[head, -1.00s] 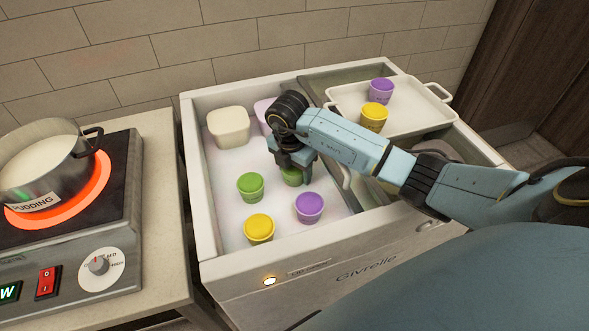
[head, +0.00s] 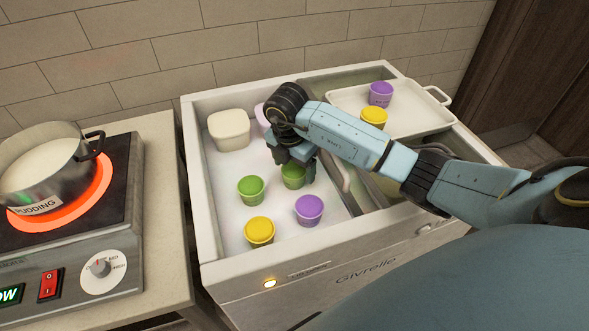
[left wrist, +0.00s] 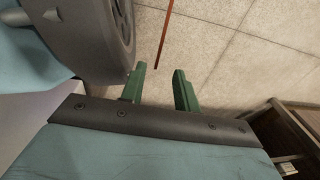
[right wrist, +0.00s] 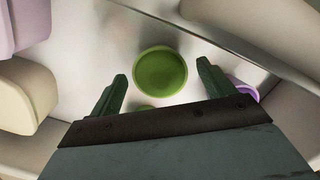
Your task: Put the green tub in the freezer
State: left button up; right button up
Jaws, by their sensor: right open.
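Two green tubs stand upright on the white floor of the open freezer (head: 190,150). One green tub (head: 251,189) is in the clear. The other green tub (head: 293,177) stands right under my right gripper (head: 295,158), which partly covers it in the head view. My right gripper is open and empty. In the right wrist view a green tub's round top (right wrist: 160,73) lies ahead of the spread fingers, and a sliver of green (right wrist: 145,108) shows lower down. My left gripper (left wrist: 160,85) is open and empty over the tiled floor, outside the head view.
The freezer also holds yellow (head: 259,231), purple (head: 309,209), cream (head: 229,130) and lilac (head: 262,117) tubs. A white tray (head: 435,110) on its right holds a purple (head: 381,93) and a yellow tub (head: 373,117). A pudding pot (head: 40,165) sits on a glowing burner at left.

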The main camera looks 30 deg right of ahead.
aim_at(291, 169)
jog(key=r, duration=0.2)
jog(key=r+p, duration=0.1)
jog(key=r, duration=0.2)
jog(key=a+r, duration=0.1)
jog(key=r, duration=0.2)
jog(key=shift+s+r, duration=0.15)
jog(key=shift+r, duration=0.05)
pick_arm(q)
jog(key=shift+s+d+r+p, duration=0.1)
jog(key=shift+s+r+p, duration=0.05)
jog(key=shift+s, duration=0.65)
jog(key=shift+s+d+r+p, duration=0.1)
jog(key=shift+s+r+p, duration=0.05)
jog(key=shift+s, duration=0.65)
pick_arm(e)
jog(key=shift+r, duration=0.45)
pick_arm(q)
jog(key=shift+r, duration=0.1)
